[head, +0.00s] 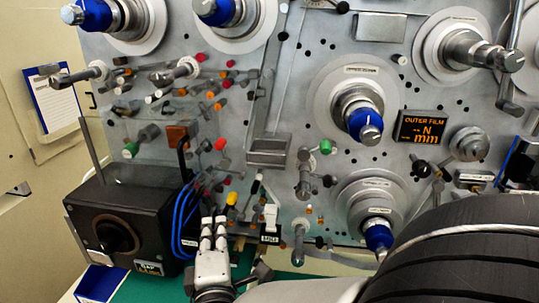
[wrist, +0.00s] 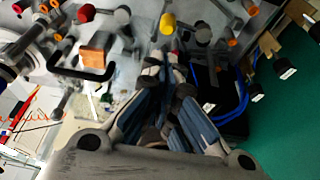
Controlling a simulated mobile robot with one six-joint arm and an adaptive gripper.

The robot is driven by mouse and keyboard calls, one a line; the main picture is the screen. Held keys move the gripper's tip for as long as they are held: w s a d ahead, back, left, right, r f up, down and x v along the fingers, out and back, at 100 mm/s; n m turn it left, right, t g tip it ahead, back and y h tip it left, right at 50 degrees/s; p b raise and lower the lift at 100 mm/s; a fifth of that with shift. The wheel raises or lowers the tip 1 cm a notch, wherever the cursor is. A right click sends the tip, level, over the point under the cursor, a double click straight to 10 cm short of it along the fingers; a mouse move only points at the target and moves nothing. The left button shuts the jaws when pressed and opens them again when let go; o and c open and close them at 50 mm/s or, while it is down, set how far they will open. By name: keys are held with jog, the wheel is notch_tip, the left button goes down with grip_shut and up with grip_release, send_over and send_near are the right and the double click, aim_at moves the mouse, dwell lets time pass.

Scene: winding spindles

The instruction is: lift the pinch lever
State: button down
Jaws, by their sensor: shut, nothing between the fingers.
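No part bears a readable pinch lever label, so I cannot tell for certain which one it is. My gripper (head: 213,230) is at the lower middle of the head view, in front of the lower panel. Its fingers are close together and empty, as the wrist view (wrist: 168,88) also shows. A yellow-tipped part (head: 231,198) stands just above and right of the fingertips in the head view; a yellow knob also shows above them in the wrist view (wrist: 167,23). An orange block (head: 180,135) with a black bent handle (wrist: 85,73) is up and left. Contact cannot be made out.
A dark box with a round knob (head: 115,238) stands left of my gripper, with blue cables (head: 184,222) between. Small red, green and white knobs crowd the panel above. Spindles with blue ends (head: 365,126) stick out at right.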

jog(key=d+n+h+b, duration=0.1)
jog(key=d+n+b, duration=0.2)
jog(key=n, duration=1.3)
jog(key=s+d+f+n+b, duration=0.1)
jog(key=d+n+b, duration=0.3)
jog(key=n, duration=1.2)
jog(key=b, duration=0.4)
jog(key=shift+s+d+f+n+t+h, duration=0.2)
jog(key=shift+s+n+t+h, duration=0.1)
jog(key=shift+n+t+h, duration=0.1)
jog(key=shift+w+r+p, duration=0.1)
jog(key=shift+r+p, duration=0.05)
jog(key=shift+p, duration=0.15)
